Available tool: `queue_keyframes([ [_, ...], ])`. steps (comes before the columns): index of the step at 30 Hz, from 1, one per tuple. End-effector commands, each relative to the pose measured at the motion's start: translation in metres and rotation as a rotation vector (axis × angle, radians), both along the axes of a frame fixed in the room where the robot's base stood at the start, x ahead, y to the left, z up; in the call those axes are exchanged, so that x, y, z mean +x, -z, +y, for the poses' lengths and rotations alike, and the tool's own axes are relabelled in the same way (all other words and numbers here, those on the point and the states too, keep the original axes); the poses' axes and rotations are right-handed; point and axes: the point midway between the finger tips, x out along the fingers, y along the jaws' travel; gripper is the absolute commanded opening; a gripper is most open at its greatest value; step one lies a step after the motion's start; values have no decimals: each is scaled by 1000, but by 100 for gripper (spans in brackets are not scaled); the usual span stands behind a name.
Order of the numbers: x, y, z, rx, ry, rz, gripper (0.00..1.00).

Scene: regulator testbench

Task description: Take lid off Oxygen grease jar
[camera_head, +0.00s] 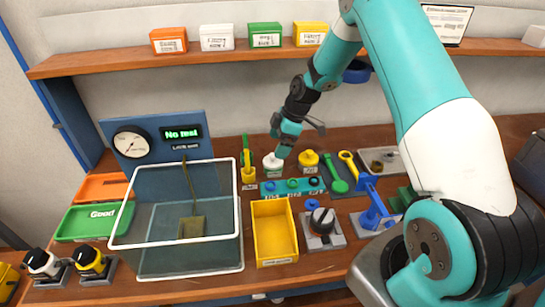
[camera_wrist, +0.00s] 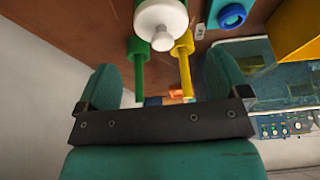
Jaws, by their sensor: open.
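A white jar with a knobbed white lid (camera_head: 272,160) stands at the back of the bench. A second jar with a yellow lid (camera_head: 308,158) stands to its right. The jar labels are too small to read, so I cannot tell which holds oxygen grease. My gripper (camera_head: 287,142) is close to the white lid and partly overlaps it in the head view. In the wrist view the white lid (camera_wrist: 160,18) with its knob is at the top, centred between the open, empty fingers of my gripper (camera_wrist: 163,82). The lid appears beyond the fingertips, not gripped.
A row of seals on a teal strip (camera_head: 270,186) lies in front. A clear tank (camera_head: 140,262), yellow bin (camera_head: 257,232) and green spoon (camera_head: 337,184) are nearby.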

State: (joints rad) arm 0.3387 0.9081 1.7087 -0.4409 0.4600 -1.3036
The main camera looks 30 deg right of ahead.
Motion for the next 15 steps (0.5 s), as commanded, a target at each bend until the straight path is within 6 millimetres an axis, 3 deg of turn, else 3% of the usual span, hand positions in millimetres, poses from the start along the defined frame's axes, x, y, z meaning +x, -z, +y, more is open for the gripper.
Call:
queue_keyframes([
  [15, 4, 50, 17, 0, 1, 0, 93],
])
